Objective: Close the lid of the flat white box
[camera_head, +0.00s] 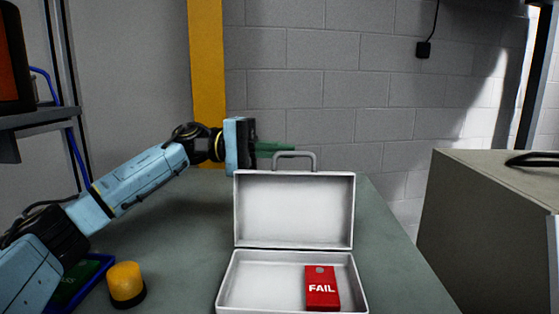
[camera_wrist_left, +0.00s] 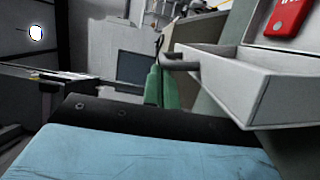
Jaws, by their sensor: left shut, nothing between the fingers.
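The flat white box (camera_head: 226,284) stands open on the table in the head view, its lid (camera_head: 293,210) raised upright at the back. A grey handle (camera_head: 314,160) sits on the lid's top edge. A red block marked FAIL (camera_head: 321,290) lies inside the base at the right; it also shows in the left wrist view (camera_wrist_left: 289,18). My left gripper (camera_head: 284,147) is shut and empty at the lid's top edge, with its green fingers beside the handle. The fingers (camera_wrist_left: 158,78) are close to the handle in the wrist view; I cannot tell whether they touch. My right gripper is out of view.
A yellow button (camera_head: 125,281) on a black base stands left of the box, with a blue tray (camera_head: 99,265) beside it. A large grey-brown cabinet (camera_head: 485,215) stands at the right. The table (camera_head: 395,260) is clear right of the box.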

